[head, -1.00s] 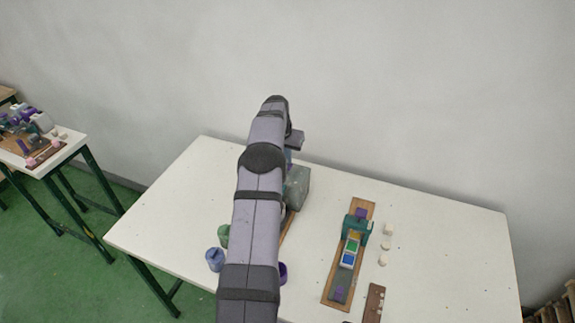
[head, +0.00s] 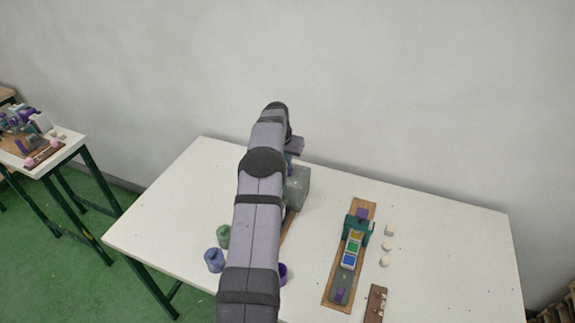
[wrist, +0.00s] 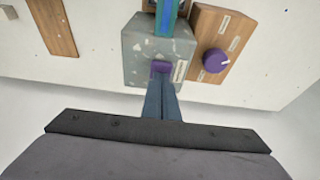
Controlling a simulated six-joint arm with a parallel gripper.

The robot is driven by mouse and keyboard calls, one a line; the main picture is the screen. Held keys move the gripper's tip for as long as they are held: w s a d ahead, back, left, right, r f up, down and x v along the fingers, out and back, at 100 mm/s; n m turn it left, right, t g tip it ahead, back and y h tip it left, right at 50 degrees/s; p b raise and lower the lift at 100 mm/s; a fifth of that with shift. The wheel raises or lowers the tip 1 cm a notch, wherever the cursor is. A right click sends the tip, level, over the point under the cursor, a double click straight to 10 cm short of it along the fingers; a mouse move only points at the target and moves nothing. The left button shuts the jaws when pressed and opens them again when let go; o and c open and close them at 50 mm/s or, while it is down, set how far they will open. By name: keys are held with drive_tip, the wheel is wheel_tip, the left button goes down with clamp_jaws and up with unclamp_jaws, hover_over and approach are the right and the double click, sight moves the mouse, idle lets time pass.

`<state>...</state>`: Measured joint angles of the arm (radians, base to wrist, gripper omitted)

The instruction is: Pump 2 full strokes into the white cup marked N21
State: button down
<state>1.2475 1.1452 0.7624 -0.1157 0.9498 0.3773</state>
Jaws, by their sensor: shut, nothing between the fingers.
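In the wrist view my gripper (wrist: 161,82) is shut, its two blue fingers together and empty. The fingertips are at a small purple part (wrist: 160,68) on a grey speckled block (wrist: 145,48); I cannot tell whether they touch it. The block also shows in the head view (head: 299,187), partly behind my arm. A blue and teal upright piece (wrist: 167,12) rises at the block's far side. No white cup marked N21 can be made out; my arm hides part of the table.
A wooden box with a purple knob (wrist: 215,61) stands beside the block. Blue (head: 214,261), green (head: 223,236) and purple (head: 283,274) containers stand near my arm. A board with coloured squares (head: 349,259) lies to the right, with small pale pieces (head: 387,247) beside it.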

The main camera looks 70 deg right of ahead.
drive_tip(key=shift+a+f, duration=0.1)
drive_tip(key=shift+f, duration=0.25)
drive_tip(key=shift+r, duration=0.25)
drive_tip(key=shift+r+p, duration=1.3)
drive_tip(key=shift+r, duration=0.5)
drive_tip(key=shift+r, duration=0.2)
drive_tip(key=shift+r+p, duration=1.8)
drive_tip(key=shift+r, duration=0.55)
